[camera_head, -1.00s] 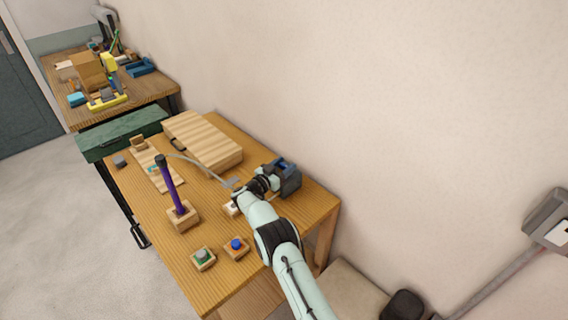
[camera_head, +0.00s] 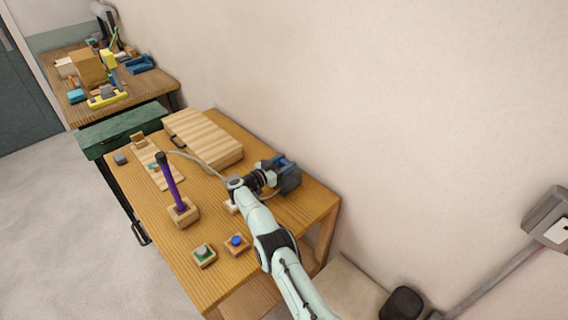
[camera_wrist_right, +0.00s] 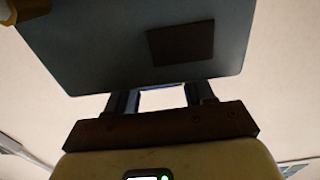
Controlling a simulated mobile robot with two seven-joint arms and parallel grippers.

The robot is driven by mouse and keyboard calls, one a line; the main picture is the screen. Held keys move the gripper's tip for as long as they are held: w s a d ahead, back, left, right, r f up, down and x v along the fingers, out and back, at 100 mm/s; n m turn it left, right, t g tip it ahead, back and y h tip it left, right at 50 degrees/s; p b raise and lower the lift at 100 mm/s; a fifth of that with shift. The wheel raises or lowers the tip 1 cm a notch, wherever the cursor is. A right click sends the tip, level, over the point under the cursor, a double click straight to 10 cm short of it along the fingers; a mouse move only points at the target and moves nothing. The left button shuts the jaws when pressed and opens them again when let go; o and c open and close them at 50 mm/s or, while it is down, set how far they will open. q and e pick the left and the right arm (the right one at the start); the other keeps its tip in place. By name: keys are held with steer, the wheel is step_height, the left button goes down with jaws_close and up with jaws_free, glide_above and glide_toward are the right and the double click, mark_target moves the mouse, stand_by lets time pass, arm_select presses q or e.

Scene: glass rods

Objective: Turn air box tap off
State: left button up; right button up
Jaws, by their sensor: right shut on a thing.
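The air box (camera_head: 289,178) is a dark blue-grey box at the back right of the wooden table, near the wall. My right gripper (camera_head: 270,170) is at its left side, and the wrist hides that side in the head view. In the right wrist view the two fingers (camera_wrist_right: 162,98) stand a little apart and their tips disappear behind a flat grey-blue panel (camera_wrist_right: 100,50) with a dark square on it. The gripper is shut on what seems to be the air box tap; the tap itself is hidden. My left gripper is not in view.
A purple rod (camera_head: 167,178) stands upright in a wooden block. A wooden case (camera_head: 204,140) lies behind.

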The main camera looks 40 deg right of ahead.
mark_target(285, 162)
steer(key=shift+d+r, duration=0.1)
steer(key=shift+r, duration=0.2)
steer(key=o, duration=0.9)
steer(key=shift+o, duration=0.4)
steer(key=shift+f, duration=0.1)
step_height(285, 162, up, 20)
steer(key=shift+f, duration=0.1)
